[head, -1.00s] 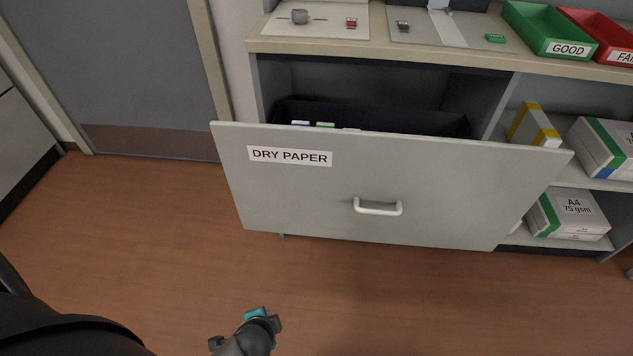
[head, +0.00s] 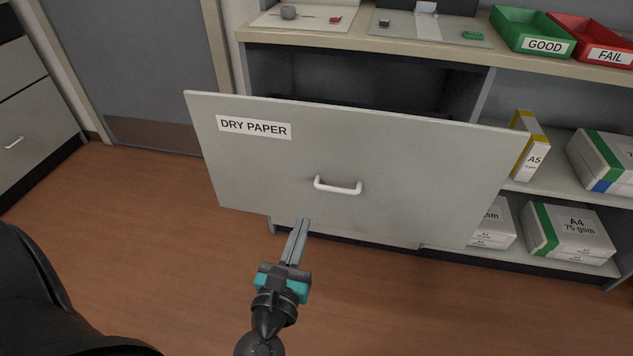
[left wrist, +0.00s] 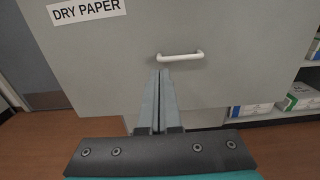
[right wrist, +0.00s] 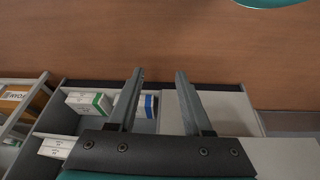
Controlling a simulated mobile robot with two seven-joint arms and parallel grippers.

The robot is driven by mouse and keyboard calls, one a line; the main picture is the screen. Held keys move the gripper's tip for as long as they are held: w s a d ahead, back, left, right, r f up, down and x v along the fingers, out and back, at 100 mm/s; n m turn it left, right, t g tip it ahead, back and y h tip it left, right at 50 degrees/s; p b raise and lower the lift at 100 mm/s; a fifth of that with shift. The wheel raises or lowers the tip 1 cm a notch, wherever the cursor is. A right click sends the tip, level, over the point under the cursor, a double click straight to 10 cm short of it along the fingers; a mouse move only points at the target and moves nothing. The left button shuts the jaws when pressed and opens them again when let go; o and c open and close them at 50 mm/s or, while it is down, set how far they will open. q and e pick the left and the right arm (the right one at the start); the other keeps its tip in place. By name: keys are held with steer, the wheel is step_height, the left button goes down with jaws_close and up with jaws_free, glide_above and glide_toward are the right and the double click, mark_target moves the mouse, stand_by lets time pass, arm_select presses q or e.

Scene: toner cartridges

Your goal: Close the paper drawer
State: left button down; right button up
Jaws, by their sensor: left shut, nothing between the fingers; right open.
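The paper drawer (head: 400,160) has a grey front labelled DRY PAPER and stands pulled out from the cabinet. A dark gap shows behind its top edge. Its white handle (head: 338,186) is in the middle of the front; it also shows in the left wrist view (left wrist: 180,56). My left gripper (head: 304,222) is shut and empty. Its fingertips are in front of the drawer front, below and left of the handle; I cannot tell whether they touch. My right gripper (right wrist: 158,74) is open and empty in the right wrist view, and out of the head view.
The counter (head: 360,48) above holds a green GOOD tray (head: 532,32) and a red FAIL tray (head: 598,44). Paper packs, including an A4 pack (head: 570,232), sit on shelves at the right. A grey door (head: 140,60) is at the left. The floor (head: 150,240) in front is clear.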

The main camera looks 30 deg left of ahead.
mark_target(320, 171)
arm_select(q)
steer(key=b+x, duration=0.1)
steer(key=x, duration=1.1)
steer(key=shift+f, duration=0.1)
steer(key=shift+w+a, duration=0.2)
steer(key=shift+w, duration=0.4)
arm_select(e)
steer(key=shift+r, duration=1.2)
steer(key=shift+d, duration=0.1)
